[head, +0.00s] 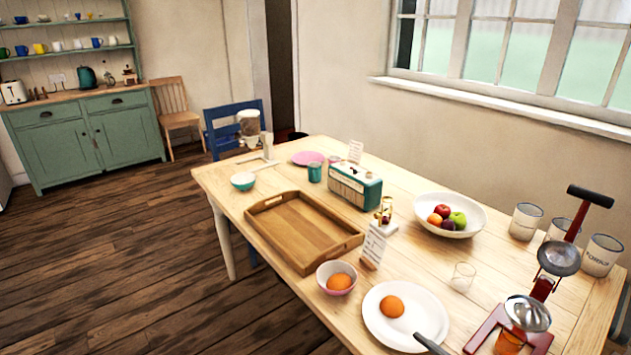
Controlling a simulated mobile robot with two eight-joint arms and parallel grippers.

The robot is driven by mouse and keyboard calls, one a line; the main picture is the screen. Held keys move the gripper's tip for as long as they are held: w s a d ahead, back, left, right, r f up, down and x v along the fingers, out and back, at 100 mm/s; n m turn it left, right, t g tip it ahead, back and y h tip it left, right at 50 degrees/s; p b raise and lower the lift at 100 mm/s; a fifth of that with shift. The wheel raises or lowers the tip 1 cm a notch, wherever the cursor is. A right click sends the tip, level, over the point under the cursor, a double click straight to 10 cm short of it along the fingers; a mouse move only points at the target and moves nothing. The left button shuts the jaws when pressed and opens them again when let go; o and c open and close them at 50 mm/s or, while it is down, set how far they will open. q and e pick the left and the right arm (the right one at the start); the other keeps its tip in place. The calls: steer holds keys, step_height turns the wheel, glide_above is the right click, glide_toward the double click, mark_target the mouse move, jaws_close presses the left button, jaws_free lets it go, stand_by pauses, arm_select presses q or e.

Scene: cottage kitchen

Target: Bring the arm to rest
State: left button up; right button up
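Neither of my grippers nor my arms show in the head view. The wooden table (430,265) fills the middle and right of the view. On its near part, a white plate (375,325) holds an orange round fruit (391,306). A pink-rimmed bowl (325,269) beside it holds another orange fruit (340,282). A red press with a black handle (590,196) stands at the right, with an orange-coloured glass (509,341) at its base. A dark handle (430,344) crosses the plate's near edge.
Floor (130,260) left of the table is clear.

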steer(key=s+a+f+n+g+h, duration=0.2)
steer(key=s+a+f+n+g, duration=0.45)
steer(key=n, duration=0.65)
steer(key=s+d+f+n+g+h, duration=0.15)
steer(key=s+d+n+h, duration=0.35)
steer(key=s+n, duration=0.75)
arm_select(q)
step_height(320, 180, up, 16)
steer(key=w+p, duration=0.3)
steer(key=p, duration=1.1)
steer(key=shift+a+t, duration=0.25)
steer(key=shift+t, duration=0.05)
arm_select(e)
steer(key=w+r+n, duration=0.1)
steer(key=w+r, duration=0.1)
steer(key=r, duration=0.6)
steer(key=w+r+n, duration=0.2)
steer(key=r, duration=0.6)
steer(key=shift+w+r, duration=0.15)
steer(key=shift+w, duration=0.15)
arm_select(q)
steer(key=shift+s, duration=0.15)
arm_select(e)
steer(key=shift+s, duration=0.1)
